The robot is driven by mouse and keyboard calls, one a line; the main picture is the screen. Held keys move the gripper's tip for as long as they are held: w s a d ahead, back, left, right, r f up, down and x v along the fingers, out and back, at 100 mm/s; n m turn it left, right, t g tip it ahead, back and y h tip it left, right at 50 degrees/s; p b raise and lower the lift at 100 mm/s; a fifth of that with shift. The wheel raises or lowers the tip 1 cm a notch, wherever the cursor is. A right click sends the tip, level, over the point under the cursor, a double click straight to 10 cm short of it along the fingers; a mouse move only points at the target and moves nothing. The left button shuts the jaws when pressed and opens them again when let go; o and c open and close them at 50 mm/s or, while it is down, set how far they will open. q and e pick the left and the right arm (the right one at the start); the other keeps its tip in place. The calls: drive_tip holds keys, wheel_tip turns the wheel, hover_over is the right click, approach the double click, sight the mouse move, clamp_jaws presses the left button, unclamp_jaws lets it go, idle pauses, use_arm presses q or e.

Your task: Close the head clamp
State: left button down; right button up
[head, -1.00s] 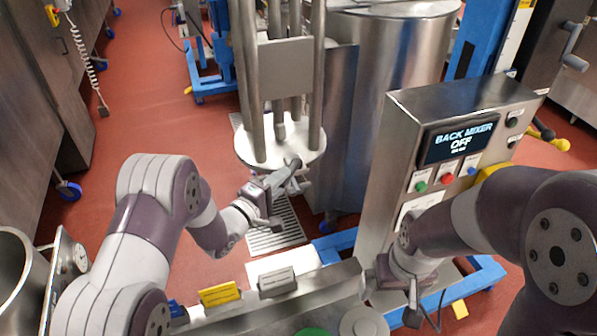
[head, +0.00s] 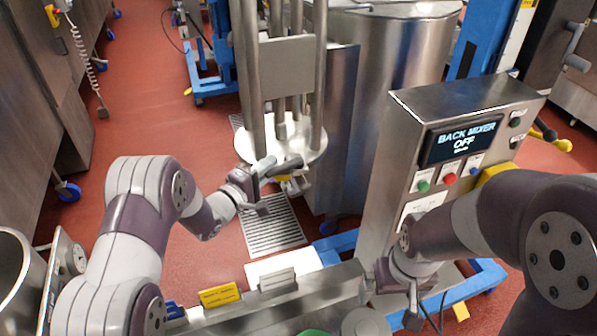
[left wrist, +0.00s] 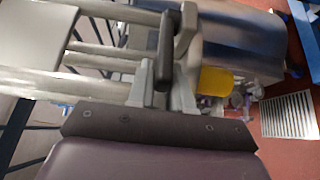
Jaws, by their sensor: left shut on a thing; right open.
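The head clamp is at the round metal plate (head: 305,150) at the bottom of the upright rods in the head view. Its dark handle (head: 283,169) sticks out at the plate's front edge and also shows upright in the left wrist view (left wrist: 167,45). My left gripper (head: 264,184) is at this front edge, with its fingers shut on the handle. The gripper partly hides the clamp, so I cannot tell whether the clamp is fully closed. My right gripper (head: 390,300) is open and empty, low in front of the control box.
The control box (head: 375,190) reads "BACK MIXER OFF" and stands to the right. A steel ledge (head: 330,285) with yellow and grey labels runs along the front. A floor grate (head: 272,230) lies below the left gripper. Red floor is open to the left.

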use_arm(q)
drive_tip(key=c, duration=0.9)
unclamp_jaws()
drive_tip(key=shift+d, duration=0.1)
drive_tip(key=shift+o, duration=0.2)
drive_tip(key=p+v, duration=0.1)
drive_tip(key=v, duration=0.4)
drive_tip(key=b+v, duration=0.3)
drive_tip(key=v, duration=0.9)
drive_tip(key=shift+s+a+b, duration=0.25)
drive_tip(key=shift+a+b, duration=0.05)
